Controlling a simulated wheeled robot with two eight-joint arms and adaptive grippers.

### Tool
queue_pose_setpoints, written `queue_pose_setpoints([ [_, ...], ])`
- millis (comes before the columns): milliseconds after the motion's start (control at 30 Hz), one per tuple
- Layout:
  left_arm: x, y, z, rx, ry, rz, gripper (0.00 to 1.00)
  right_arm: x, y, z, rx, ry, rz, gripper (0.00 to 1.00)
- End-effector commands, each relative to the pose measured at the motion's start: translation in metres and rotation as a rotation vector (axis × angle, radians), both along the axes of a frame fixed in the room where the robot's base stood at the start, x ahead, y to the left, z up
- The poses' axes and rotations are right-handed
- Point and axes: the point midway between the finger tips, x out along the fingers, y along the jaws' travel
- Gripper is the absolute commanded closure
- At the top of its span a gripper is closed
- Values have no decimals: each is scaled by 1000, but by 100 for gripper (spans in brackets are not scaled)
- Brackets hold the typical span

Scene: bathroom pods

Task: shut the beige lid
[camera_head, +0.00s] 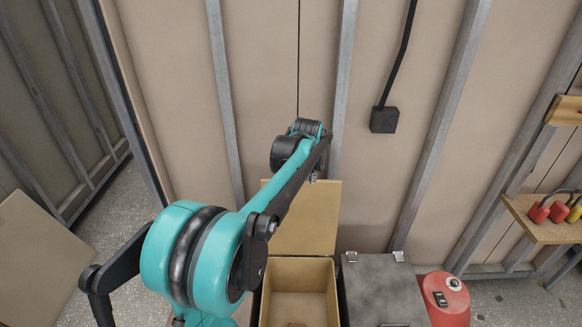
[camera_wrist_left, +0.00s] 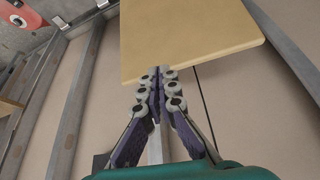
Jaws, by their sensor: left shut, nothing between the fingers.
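The beige lid (camera_head: 318,222) stands open, raised behind its beige box (camera_head: 332,290), whose inside is visible and holds a small brownish thing at the front edge of the view. My left arm reaches over toward the wall, and its gripper is mostly hidden behind the arm in the head view. In the left wrist view my left gripper (camera_wrist_left: 160,72) is shut and empty. Its fingertips overlap an edge of the lid (camera_wrist_left: 195,35) there; I cannot tell whether they touch it. My right gripper is not in view.
A grey metal box (camera_head: 380,285) with a closed lid stands right of the beige box. A red rounded object (camera_head: 447,300) is further right. A wooden shelf (camera_head: 545,222) with red and yellow items is on the right wall. A panel (camera_head: 35,255) leans at the left.

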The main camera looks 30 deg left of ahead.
Motion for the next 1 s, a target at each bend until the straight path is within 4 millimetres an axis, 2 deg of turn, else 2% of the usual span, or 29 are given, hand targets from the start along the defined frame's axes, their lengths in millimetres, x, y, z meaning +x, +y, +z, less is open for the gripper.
queue_pose_setpoints([
  [33, 21, 23, 8, -3, 11, 30, 100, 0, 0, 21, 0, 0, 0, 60],
  [100, 43, 50, 3, -9, 27, 68, 100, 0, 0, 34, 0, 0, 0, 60],
  [200, 66, 84, -7, -17, 46, 116, 100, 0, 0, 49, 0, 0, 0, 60],
  [333, 82, 115, -23, -23, 64, 157, 100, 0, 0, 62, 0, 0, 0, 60],
  [467, 89, 130, -34, -26, 73, 178, 100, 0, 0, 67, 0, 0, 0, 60],
  [667, 96, 137, -55, -28, 76, 184, 100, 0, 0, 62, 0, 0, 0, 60],
  [1000, 116, 149, -116, -28, 74, 182, 100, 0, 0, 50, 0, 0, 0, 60],
])
